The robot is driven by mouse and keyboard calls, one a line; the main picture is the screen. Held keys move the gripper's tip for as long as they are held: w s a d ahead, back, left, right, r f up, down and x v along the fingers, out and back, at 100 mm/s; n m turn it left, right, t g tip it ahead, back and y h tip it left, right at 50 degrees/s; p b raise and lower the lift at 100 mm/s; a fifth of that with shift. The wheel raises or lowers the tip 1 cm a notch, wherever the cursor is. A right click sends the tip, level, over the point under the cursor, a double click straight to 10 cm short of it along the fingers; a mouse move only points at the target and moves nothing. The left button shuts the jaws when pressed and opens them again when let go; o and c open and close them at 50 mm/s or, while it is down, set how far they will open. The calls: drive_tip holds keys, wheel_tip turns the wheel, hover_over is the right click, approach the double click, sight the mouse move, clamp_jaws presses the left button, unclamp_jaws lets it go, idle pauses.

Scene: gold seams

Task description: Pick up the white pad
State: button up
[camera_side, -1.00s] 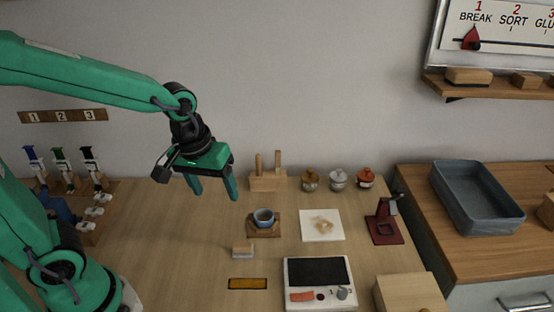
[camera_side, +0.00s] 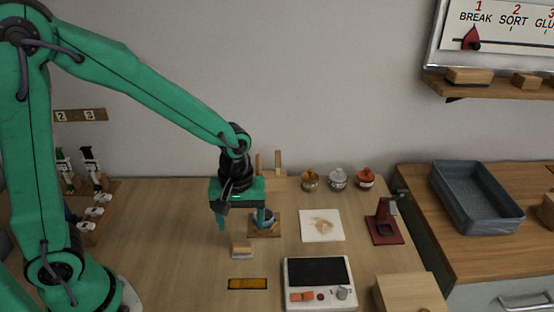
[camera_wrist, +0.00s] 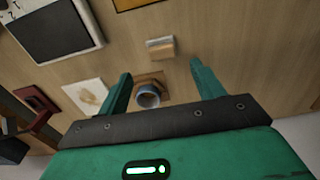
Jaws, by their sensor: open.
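A small block with a tan wooden top and a whitish pad-like lower part (camera_side: 242,251) lies on the table in the side view. It also shows in the wrist view (camera_wrist: 161,47), beyond the fingertips and roughly between their lines. A flat white square (camera_side: 313,231) with a brownish smear lies farther right; it also shows in the wrist view (camera_wrist: 75,88). My gripper (camera_side: 241,226) is open and empty, pointing down above the table behind the small block. In the wrist view its fingers (camera_wrist: 161,70) stand wide apart, touching nothing that I can see.
A blue-rimmed cup (camera_wrist: 148,97) on a wooden base stands close by my right-hand finger in the side view, partly hidden. A scale (camera_side: 320,283), a dark red stand (camera_side: 384,228) and several small jars stand to the right. The table left of the small block is clear.

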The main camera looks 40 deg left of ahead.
sight(242, 244)
drive_tip(key=shift+f, duration=1.05)
drive_tip(key=shift+f, duration=0.1)
drive_tip(key=shift+a+f, duration=0.15)
drive_tip(key=shift+f, duration=2.35)
drive_tip(key=c, duration=1.1)
drive_tip(key=shift+o, duration=0.2)
drive_tip(key=shift+r, duration=0.1)
